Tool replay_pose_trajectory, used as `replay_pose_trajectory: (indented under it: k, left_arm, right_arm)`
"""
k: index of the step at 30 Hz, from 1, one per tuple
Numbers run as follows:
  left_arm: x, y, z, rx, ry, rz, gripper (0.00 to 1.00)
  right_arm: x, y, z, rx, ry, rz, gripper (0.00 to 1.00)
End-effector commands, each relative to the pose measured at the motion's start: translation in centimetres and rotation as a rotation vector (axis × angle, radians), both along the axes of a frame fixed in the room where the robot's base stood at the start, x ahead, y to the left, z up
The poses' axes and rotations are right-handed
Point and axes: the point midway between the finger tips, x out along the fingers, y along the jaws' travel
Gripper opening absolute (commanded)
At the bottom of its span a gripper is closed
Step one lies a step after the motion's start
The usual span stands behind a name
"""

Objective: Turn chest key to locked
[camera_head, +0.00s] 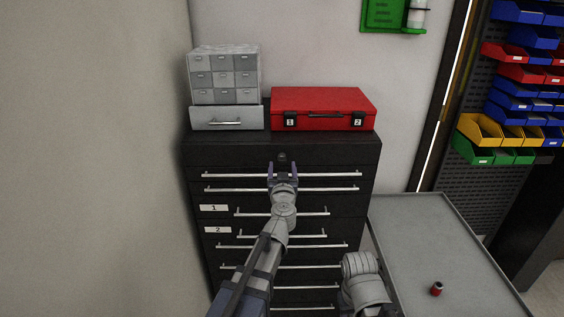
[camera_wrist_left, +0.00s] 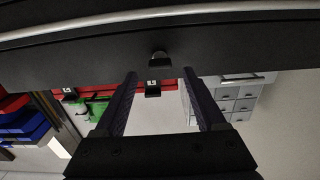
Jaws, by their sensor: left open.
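The dark drawer chest (camera_head: 345,155) stands against the wall. Its small dark key (camera_head: 282,157) sits in the lock at the top centre of the front, above the upper drawer handles. The left wrist view, which is upside down, shows the key (camera_wrist_left: 159,58) just beyond and between the fingertips. My left gripper (camera_head: 283,166) is open and empty in front of the chest, its two fingers pointing at the key from slightly below; no contact shows. The key's exact angle is too small to tell. My right gripper is out of view; only part of that arm shows.
On the chest stand a grey small-drawer cabinet (camera_head: 223,78) and a red case (camera_head: 340,104) with latches marked 1 and 2. Long drawer handles (camera_head: 280,175) project close to my left gripper. A grey table (camera_head: 440,240) at right holds a small red item (camera_head: 437,288).

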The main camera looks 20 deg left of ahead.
Motion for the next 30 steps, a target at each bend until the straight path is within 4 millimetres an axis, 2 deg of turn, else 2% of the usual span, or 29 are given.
replay_pose_trajectory:
  k: [1,6,10,17,30]
  left_arm:
    - [1.2,0.3,0.0,0.000,0.000,0.001,0.72]
    - [3.5,1.0,0.0,0.000,0.000,0.001,0.72]
    - [4.1,1.2,0.0,0.000,0.000,0.000,0.72]
    - [4.1,1.2,0.0,0.000,0.000,0.000,0.71]
    - [4.0,1.2,0.0,0.000,0.000,0.000,0.22]
  right_arm:
    - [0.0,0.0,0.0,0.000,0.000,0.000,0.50]
    - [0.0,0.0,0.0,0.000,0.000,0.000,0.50]
    - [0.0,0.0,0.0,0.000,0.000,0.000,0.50]
    - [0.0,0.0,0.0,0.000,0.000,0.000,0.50]
    - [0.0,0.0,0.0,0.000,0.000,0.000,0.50]
